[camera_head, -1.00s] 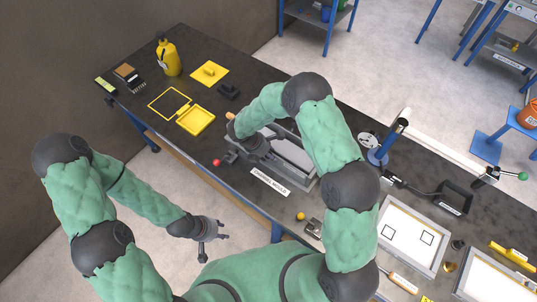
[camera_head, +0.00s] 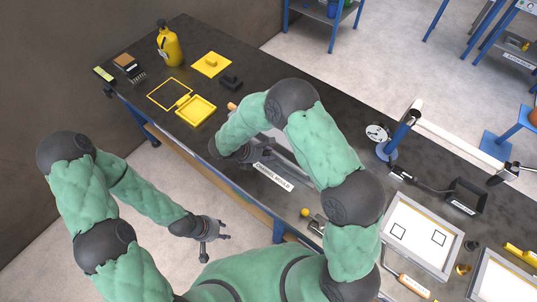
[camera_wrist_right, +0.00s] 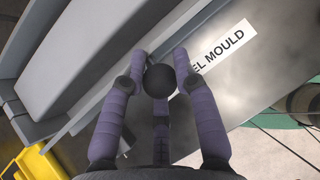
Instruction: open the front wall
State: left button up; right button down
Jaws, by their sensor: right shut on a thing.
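The grey channel mould (camera_head: 286,142) stands on the dark bench in the head view, partly hidden behind my right arm. In the right wrist view, its long grey walls (camera_wrist_right: 85,60) run diagonally across the upper left. My right gripper (camera_head: 246,154) is at the mould's front side, near its left end. In the wrist view, the fingers of my right gripper (camera_wrist_right: 160,65) are closed around a dark round knob (camera_wrist_right: 160,81) beside the front wall. My left gripper (camera_head: 222,231) hangs empty in front of the bench, fingers apart.
A "CHANNEL MOULD" label (camera_head: 273,177) lies before the mould. Left of it are a yellow tray (camera_head: 196,110), a black block (camera_head: 231,82) and a yellow bottle (camera_head: 169,47). A blue stand (camera_head: 397,135) and a white framed panel (camera_head: 419,234) are at right.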

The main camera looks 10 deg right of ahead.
jog(key=shift+s+a+f+b, duration=0.35)
jog(key=shift+a+f+b, duration=0.1)
jog(key=shift+f, duration=0.05)
jog(key=shift+s+a+f, duration=0.15)
jog(key=shift+s+a, duration=0.05)
jog(key=shift+s, duration=0.1)
jog(key=c, duration=0.9)
grip_release()
jog(key=shift+c, duration=0.2)
jog(key=shift+w, duration=0.1)
jog(key=v, duration=1.2)
